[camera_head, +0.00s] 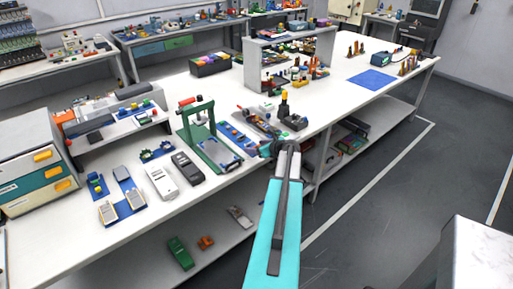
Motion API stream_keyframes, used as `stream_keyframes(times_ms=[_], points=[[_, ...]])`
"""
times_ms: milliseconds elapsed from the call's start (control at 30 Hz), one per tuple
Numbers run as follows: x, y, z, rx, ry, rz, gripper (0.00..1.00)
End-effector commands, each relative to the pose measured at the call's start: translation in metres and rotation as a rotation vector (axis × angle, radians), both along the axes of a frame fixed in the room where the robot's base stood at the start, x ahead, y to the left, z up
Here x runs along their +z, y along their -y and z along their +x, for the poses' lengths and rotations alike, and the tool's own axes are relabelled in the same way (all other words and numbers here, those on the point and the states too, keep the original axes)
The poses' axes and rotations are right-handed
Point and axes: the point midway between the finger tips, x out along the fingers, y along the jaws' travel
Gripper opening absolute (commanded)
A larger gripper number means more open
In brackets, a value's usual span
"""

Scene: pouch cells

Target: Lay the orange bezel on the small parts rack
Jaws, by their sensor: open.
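My teal arm reaches from the bottom middle to the front edge of the long white workbench. My gripper (267,149) is the small dark end at that edge, open, with nothing visibly held; its fingers are too small to make out. No piece is clearly recognisable as the orange bezel. A small orange piece (206,242) lies on the lower shelf, left of my arm and well below the gripper. The small parts rack cannot be identified for certain; a white-grey shelf unit (253,66) with small coloured parts stands on the bench beyond my gripper.
A green press frame (198,125), a pale handheld device (161,181) and a dark one (187,168) crowd the bench left of my gripper. A drawer cabinet (29,150) stands far left. A blue mat (372,81) lies bare at right. The grey floor at right is open.

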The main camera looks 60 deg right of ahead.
Motion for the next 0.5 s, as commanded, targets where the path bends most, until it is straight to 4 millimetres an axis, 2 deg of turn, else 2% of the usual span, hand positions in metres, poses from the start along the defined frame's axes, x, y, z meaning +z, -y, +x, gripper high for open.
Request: stream_keyframes(times_ms=[267, 500], points=[[0.008, -0.005, -0.014, -0.002, 0.001, -0.001, 0.63], [0.021, -0.013, -0.039, -0.003, 0.000, -0.001, 0.63]])
